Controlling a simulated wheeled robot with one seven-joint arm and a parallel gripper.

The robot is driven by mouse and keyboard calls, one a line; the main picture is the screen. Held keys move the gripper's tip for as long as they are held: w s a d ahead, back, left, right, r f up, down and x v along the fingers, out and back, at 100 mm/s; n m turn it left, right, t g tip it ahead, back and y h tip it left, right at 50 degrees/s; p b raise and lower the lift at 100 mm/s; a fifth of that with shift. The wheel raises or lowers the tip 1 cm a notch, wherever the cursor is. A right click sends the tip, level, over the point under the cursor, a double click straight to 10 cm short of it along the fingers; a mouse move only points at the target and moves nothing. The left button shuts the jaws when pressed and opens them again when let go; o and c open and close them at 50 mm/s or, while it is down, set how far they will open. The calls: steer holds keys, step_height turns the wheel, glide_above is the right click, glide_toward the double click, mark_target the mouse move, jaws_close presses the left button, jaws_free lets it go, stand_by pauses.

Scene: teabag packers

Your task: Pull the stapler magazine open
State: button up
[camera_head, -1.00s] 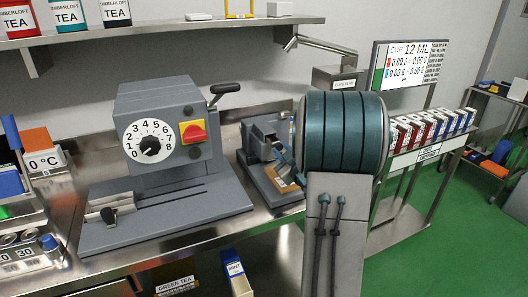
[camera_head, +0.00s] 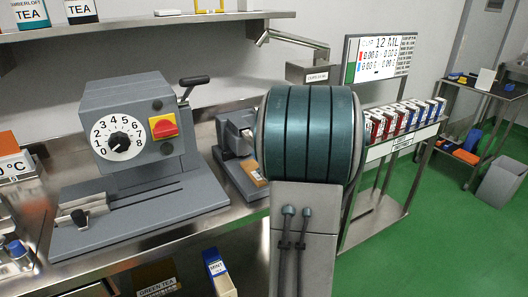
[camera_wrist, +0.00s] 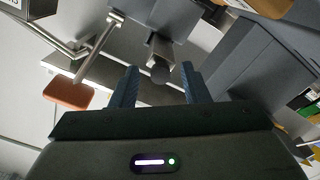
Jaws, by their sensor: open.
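The stapler appears to be the grey bench machine (camera_head: 231,128) right of the dial machine in the head view. My arm hides its right side. In the wrist view my gripper (camera_wrist: 159,76) is open, with its two blue fingers apart. A short grey knob (camera_wrist: 160,73) on a grey body lies in the gap between the fingertips as seen by the camera. I cannot tell whether the fingers are level with it or short of it; no grip on it shows. In the head view my gripper is mostly hidden behind my teal arm link.
A grey dial machine (camera_head: 130,140) with a red knob and black lever stands left of the stapler. A brown block (camera_head: 252,172) lies at the stapler's front. A rack of tea boxes (camera_head: 405,118) stands right. An orange-brown pad (camera_wrist: 68,92) shows left in the wrist view.

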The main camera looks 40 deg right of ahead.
steer(key=s+a+b, duration=0.1)
steer(key=s+b, duration=0.2)
steer(key=s, duration=1)
steer(key=shift+s+a, duration=0.35)
steer(key=shift+w, duration=0.1)
steer(key=w+a+m+g+h+p, duration=0.2)
steer(key=w+a+m+g+p, duration=0.1)
steer(key=a+m+g+p, duration=0.4)
steer(key=s+a+g+y+p, duration=0.1)
steer(key=s+a+g, duration=0.3)
steer(key=a, duration=0.5)
steer(key=s+a+n+g+y+p, duration=0.1)
steer(key=s+a+g+y, duration=0.2)
steer(key=s+a, duration=0.4)
steer(key=a+g, duration=0.1)
steer(key=a, duration=0.1)
steer(key=shift+a+r+n, duration=0.2)
steer(key=shift+a+n, duration=0.1)
steer(key=shift+a, duration=0.05)
